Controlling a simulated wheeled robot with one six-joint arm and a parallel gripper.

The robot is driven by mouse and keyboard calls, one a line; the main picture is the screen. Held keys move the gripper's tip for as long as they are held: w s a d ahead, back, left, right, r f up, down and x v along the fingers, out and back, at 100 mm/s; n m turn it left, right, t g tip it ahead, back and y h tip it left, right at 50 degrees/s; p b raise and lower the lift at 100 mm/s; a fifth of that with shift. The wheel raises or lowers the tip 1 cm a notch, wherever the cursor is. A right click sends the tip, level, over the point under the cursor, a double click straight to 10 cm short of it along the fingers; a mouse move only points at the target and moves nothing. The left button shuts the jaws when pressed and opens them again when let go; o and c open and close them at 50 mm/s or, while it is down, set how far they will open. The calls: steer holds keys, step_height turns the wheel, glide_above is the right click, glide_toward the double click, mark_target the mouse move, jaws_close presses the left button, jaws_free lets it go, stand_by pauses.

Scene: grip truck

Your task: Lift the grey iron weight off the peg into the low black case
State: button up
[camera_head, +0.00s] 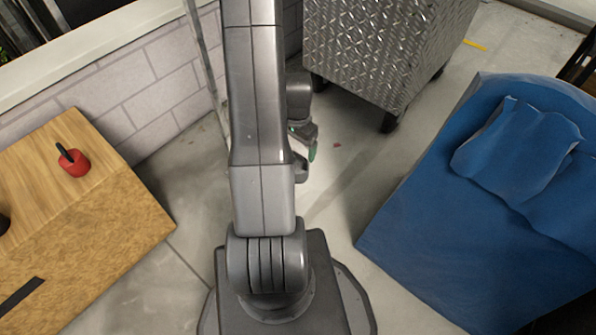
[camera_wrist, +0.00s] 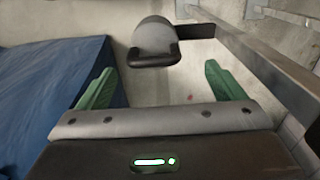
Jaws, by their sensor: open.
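In the wrist view, a grey rounded body with a dark lower rim (camera_wrist: 155,38) appears to be the iron weight. A dark bar, apparently the peg (camera_wrist: 196,31), runs from it toward a metal rail on the right. My gripper (camera_wrist: 161,88) is open, its two green fingers spread and nothing between them. The weight lies beyond the fingertips and above them in the picture, apart from them. In the head view my gripper (camera_head: 311,148) is partly hidden by my arm, and I cannot make out the weight. I cannot identify the low black case in either view.
A blue-covered bed (camera_head: 430,225) stands at right. A wooden table (camera_head: 120,215) at left holds a red object with a black handle (camera_head: 75,161). A diamond-plate cabinet (camera_head: 385,50) stands behind. A metal rail (camera_wrist: 265,70) runs close on the right. Bare floor lies between.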

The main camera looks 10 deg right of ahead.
mark_target(298, 154)
steer(key=f, duration=0.1)
steer(key=f+b, duration=0.1)
steer(key=f, duration=0.1)
steer(key=s+f, duration=0.1)
steer(key=f, duration=0.1)
steer(key=shift+f+b, duration=0.3)
steer(key=shift+f, duration=0.1)
steer(key=shift+w+d+r, duration=0.1)
jaws_close()
